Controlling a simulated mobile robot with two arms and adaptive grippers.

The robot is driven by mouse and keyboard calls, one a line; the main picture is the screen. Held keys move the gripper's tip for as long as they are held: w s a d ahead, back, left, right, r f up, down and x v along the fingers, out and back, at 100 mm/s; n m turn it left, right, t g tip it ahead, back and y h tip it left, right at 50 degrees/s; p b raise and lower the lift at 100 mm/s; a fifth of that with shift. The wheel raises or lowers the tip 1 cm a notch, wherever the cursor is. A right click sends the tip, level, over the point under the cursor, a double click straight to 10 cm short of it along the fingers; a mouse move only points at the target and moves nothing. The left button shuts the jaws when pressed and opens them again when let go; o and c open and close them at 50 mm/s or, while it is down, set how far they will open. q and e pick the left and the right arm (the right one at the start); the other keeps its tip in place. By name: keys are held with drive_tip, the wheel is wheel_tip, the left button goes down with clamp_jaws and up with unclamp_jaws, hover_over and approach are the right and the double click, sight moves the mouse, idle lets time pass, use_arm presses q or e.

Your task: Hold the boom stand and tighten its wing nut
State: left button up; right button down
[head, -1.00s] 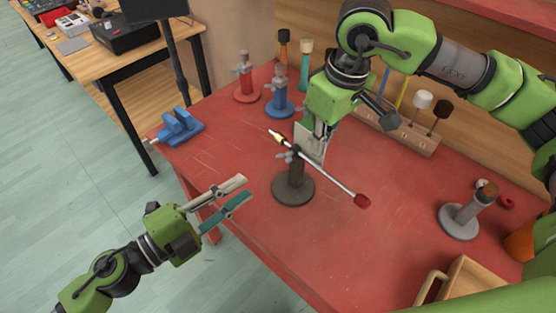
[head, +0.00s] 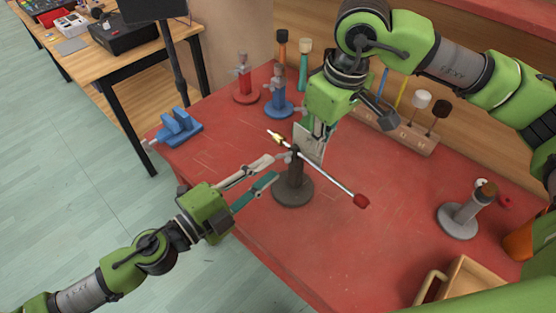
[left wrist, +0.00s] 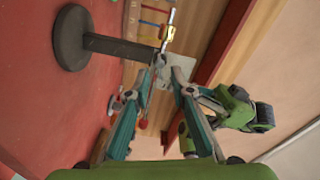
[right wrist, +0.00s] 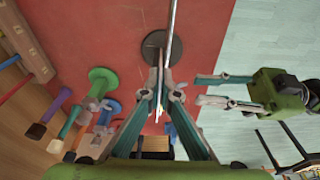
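The boom stand has a dark round base (head: 293,190), an upright post and a slanted boom rod (head: 335,177) with a red tip and a brass end. Its grey wing nut (head: 282,158) sticks out left of the post top. My left gripper (head: 275,167) is open, its fingertips close beside the wing nut; contact is unclear. The left wrist view shows the post (left wrist: 122,46) just beyond these fingertips. My right gripper (right wrist: 163,92) reaches down at the post top, with the boom between its slightly parted fingers. Whether they grip the stand is hidden.
Red and blue stands (head: 278,100), mallets and a blue vise (head: 178,128) stand at the back of the red table. A grey stand (head: 460,213) and a wooden box (head: 470,280) are at the right. The table front of the boom stand is clear.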

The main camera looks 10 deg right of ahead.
sight(280, 160)
use_arm(q)
drive_tip(key=shift+x, duration=2.15)
drive_tip(key=shift+c, duration=0.5)
clamp_jaws()
